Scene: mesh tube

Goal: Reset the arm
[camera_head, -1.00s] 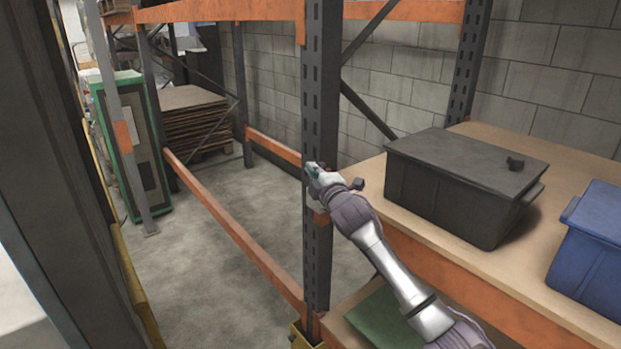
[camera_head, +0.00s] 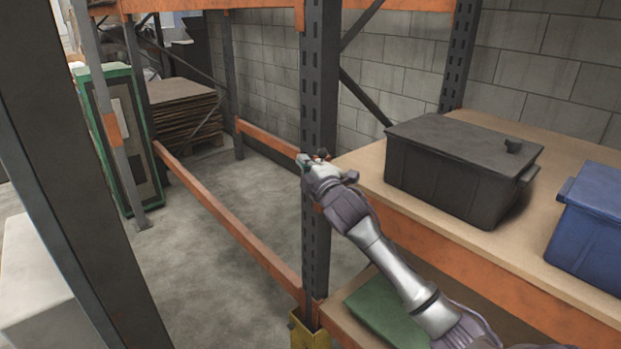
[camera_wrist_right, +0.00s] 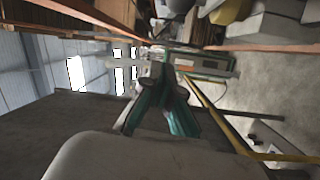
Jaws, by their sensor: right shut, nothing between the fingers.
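My right arm reaches in from the lower right in the head view, in front of the dark upright of the rack. Its gripper (camera_head: 308,160) is at the end of the arm, small and partly turned away there. In the right wrist view the teal fingers (camera_wrist_right: 160,100) come together at their tips with nothing between them, so the gripper is shut and empty. My left gripper is in neither view.
A black lidded bin (camera_head: 450,170) and a blue bin (camera_head: 590,225) stand on the wooden shelf (camera_head: 365,162). Dark rack uprights (camera_head: 320,120) and orange beams (camera_head: 230,225) stand close to my right arm. The concrete floor (camera_head: 195,270) between the racks looks clear.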

